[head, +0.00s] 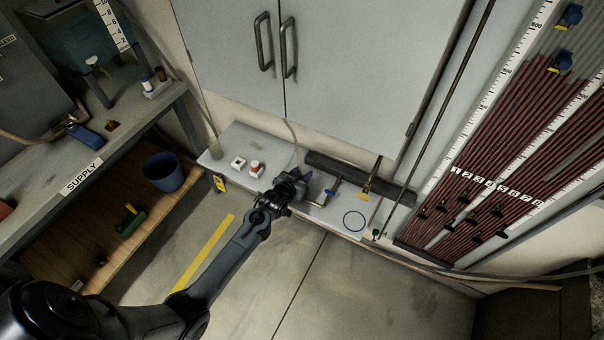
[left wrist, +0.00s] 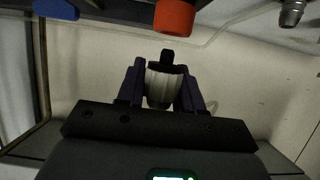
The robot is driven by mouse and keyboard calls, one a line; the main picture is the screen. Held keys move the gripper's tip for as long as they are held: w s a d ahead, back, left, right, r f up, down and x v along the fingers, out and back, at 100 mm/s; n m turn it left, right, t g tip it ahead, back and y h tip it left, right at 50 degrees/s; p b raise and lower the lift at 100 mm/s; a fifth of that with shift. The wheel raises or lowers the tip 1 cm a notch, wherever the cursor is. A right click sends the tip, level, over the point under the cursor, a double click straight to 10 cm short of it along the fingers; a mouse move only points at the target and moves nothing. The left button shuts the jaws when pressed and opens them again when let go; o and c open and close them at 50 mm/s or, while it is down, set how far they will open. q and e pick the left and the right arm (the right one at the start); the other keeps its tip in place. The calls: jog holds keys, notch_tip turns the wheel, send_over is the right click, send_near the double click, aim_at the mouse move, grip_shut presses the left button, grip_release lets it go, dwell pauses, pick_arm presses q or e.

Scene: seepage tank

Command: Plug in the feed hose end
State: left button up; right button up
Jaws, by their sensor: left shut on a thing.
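My left gripper (head: 292,182) is low at the bench ledge below the cabinet doors. In the left wrist view its two dark fingers (left wrist: 163,88) are shut on a whitish ribbed piece with a black tip, which looks like the feed hose end (left wrist: 162,84). The black tip points toward an orange-red fitting (left wrist: 175,17) and appears apart from it. A thin clear hose (head: 291,130) comes down the wall behind the gripper in the head view. In the head view the gripper hides what it holds. My right gripper is in neither view.
A yellow-tipped tool (head: 369,182) stands near a dark pipe. A blue bucket (head: 163,172) is at left.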

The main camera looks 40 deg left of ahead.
pick_arm(q)
jog(key=shift+f+b, duration=0.3)
jog(key=shift+f, duration=0.1)
jog(key=shift+f+b, duration=0.55)
jog(key=shift+f, duration=0.3)
jog(key=o, duration=1.1)
jog(key=shift+r, duration=0.1)
jog(key=shift+s+r+p, duration=0.2)
jog(key=shift+s+p, duration=0.1)
jog(key=shift+s, duration=0.1)
jog(key=p+v, duration=0.2)
jog(key=v, duration=0.8)
jog(key=shift+p, duration=0.35)
